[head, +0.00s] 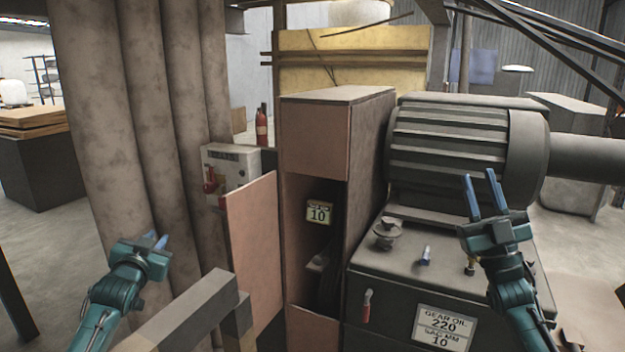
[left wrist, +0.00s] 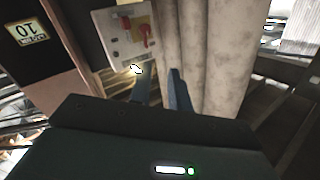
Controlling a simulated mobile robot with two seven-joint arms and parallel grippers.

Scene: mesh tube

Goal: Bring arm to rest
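My left gripper (head: 156,239) is in front of the brown vertical pipes in the head view, left of the grey control box (head: 232,168). In the left wrist view its two fingers (left wrist: 160,82) stand apart with nothing between them. The control box, with its red lever, shows beyond the fingers in that view (left wrist: 125,33). My right gripper (head: 479,176) points up in front of the large ribbed motor (head: 447,140). Its two blue fingers are apart and empty. The contact of either arm with anything is not visible.
The brown pipes (head: 145,120) rise on the left. A tall open cabinet (head: 318,130) with a "10" sign (head: 319,212) stands in the middle. A grey beam (head: 185,315) is near my left arm.

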